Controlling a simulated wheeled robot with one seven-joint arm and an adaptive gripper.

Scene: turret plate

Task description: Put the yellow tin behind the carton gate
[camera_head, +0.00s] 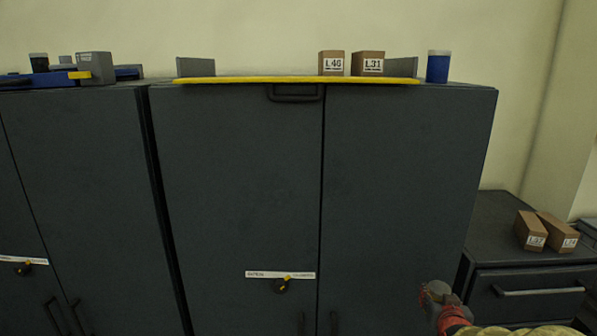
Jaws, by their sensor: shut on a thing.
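Two small brown cartons, one marked L46 (331,63) and one marked L31 (368,64), stand side by side with a narrow gap on the yellow-edged plate (250,80) on top of the dark cabinet. I cannot make out a yellow tin in this view. My gripper (433,291) shows small at the lower right, in front of the cabinet door and well below the plate. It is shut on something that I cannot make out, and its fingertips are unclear.
Grey upright end pieces (196,67) bound the plate. A blue tin (438,67) stands right of it. A grey box (94,68) and blue items stand on the left cabinet. Two more cartons (530,230) lie on a low drawer unit (492,215) at right. The plate's left half looks clear.

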